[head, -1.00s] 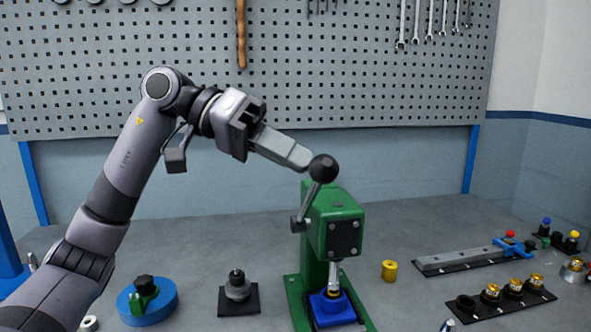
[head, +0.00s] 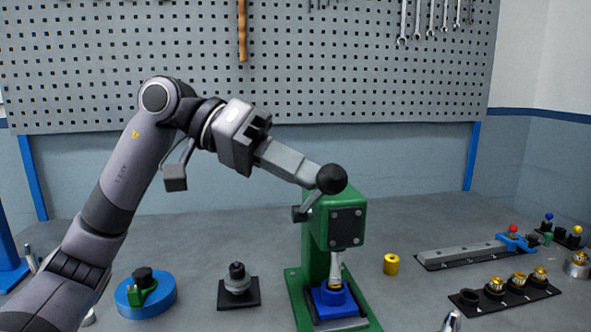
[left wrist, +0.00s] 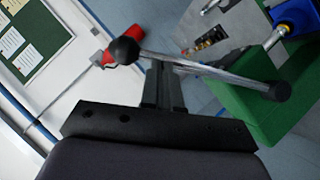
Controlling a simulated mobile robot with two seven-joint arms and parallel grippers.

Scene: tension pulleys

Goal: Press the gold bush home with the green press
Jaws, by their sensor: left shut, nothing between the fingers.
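The green press (head: 347,197) stands on its green base right of centre. Its lever ends in a black ball knob (head: 331,179), tilted up to the right; the knob also shows in the left wrist view (left wrist: 124,51). My left gripper (head: 314,175) is shut and empty, its tips at the knob and seemingly touching it. In the left wrist view its fingers (left wrist: 163,85) lie against or close to the lever rod (left wrist: 215,75). The press ram (head: 336,265) reaches down to the gold bush (head: 335,286), mostly hidden in the blue block (head: 328,304). My right gripper is not seen.
A yellow cylinder (head: 391,264) stands right of the press. A rack (head: 470,302) of gold-topped parts and a grey rail (head: 460,254) lie farther right. A blue disc (head: 160,301) and a black-based post (head: 238,289) stand to the left.

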